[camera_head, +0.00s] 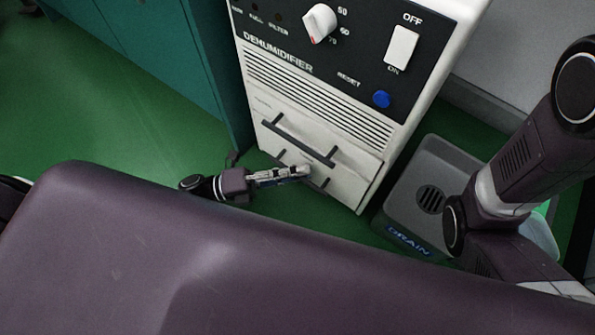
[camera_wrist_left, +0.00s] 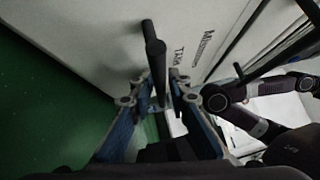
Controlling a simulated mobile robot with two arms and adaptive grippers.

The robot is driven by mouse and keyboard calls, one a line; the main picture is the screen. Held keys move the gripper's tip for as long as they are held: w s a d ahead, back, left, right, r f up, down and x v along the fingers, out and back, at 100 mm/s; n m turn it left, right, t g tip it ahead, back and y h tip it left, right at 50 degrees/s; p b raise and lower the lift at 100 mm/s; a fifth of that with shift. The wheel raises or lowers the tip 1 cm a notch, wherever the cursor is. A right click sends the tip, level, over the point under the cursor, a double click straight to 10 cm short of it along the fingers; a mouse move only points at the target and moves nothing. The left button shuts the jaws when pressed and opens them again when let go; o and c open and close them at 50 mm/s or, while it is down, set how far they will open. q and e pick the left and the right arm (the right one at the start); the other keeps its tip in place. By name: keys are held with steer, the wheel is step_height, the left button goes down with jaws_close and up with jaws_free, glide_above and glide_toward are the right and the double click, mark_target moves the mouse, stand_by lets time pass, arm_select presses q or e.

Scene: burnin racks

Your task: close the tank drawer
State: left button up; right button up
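The white dehumidifier (camera_head: 372,140) stands on the green floor with two dark bar handles low on its front. The upper handle (camera_head: 298,140) is clear of my gripper. My left gripper (camera_head: 296,172) is at the lower handle, which it partly hides. How far the drawer stands out is hard to tell. My right gripper is not seen.
A grey drain box (camera_head: 413,190) stands right of the dehumidifier, near my other arm. A teal cabinet (camera_head: 165,50) is close on the left. Green floor (camera_head: 70,115) is open at the far left.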

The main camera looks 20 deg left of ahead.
arm_select(q)
steer(key=shift+o, duration=0.4)
steer(key=shift+s+a+f, duration=0.15)
steer(key=shift+s+a, duration=0.05)
steer(key=v, duration=1.1)
steer(key=shift+a, duration=0.25)
steer(key=shift+s, duration=0.1)
